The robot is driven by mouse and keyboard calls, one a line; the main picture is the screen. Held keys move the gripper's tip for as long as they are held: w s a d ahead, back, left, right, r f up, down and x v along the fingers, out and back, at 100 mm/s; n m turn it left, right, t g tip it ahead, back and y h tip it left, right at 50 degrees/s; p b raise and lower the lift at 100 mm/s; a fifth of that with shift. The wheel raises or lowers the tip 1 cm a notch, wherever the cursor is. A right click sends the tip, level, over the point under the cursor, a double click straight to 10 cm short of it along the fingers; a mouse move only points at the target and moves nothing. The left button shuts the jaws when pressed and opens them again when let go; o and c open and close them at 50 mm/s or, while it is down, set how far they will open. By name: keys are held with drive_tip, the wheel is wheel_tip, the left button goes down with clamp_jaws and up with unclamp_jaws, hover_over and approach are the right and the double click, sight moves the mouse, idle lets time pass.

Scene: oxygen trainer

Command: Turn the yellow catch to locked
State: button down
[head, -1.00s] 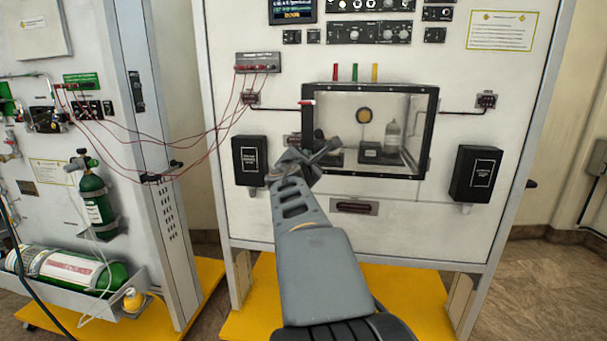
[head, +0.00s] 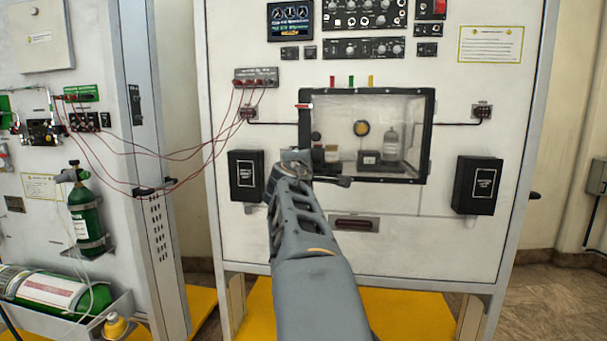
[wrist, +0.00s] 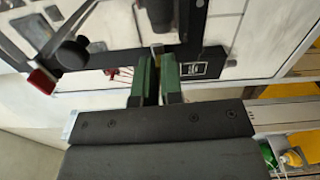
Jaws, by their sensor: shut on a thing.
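The clear-fronted chamber with a black frame (head: 366,181) is on the white panel. My gripper (head: 296,155) is at the chamber's lower left corner in the head view, and my own wrist hides its fingertips there. In the wrist view my gripper (wrist: 157,80) has its two green-padded fingers close together on a small pale yellowish piece (wrist: 157,48), which I take to be the yellow catch. Only its tip shows above the pads, in front of the dark frame. Its angle, and whether it is at locked, cannot be told.
A red-tipped lever (wrist: 41,81) and a dark round knob (wrist: 73,53) are close left of the fingers in the wrist view. Black boxes (head: 245,176) (head: 478,185) flank the chamber. Red cables (head: 190,155) hang at the left. The floor at the right is clear.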

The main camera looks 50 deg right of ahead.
drive_tip(key=shift+m, duration=0.5)
drive_tip(key=c, duration=1.3)
unclamp_jaws()
drive_tip(key=shift+o, duration=0.2)
drive_tip(key=shift+a+b, duration=0.1)
drive_tip(key=shift+b, duration=0.2)
drive_tip(key=b+v, duration=0.3)
drive_tip(key=v, duration=1)
drive_tip(key=shift+s+a, duration=0.2)
drive_tip(key=shift+a, duration=0.05)
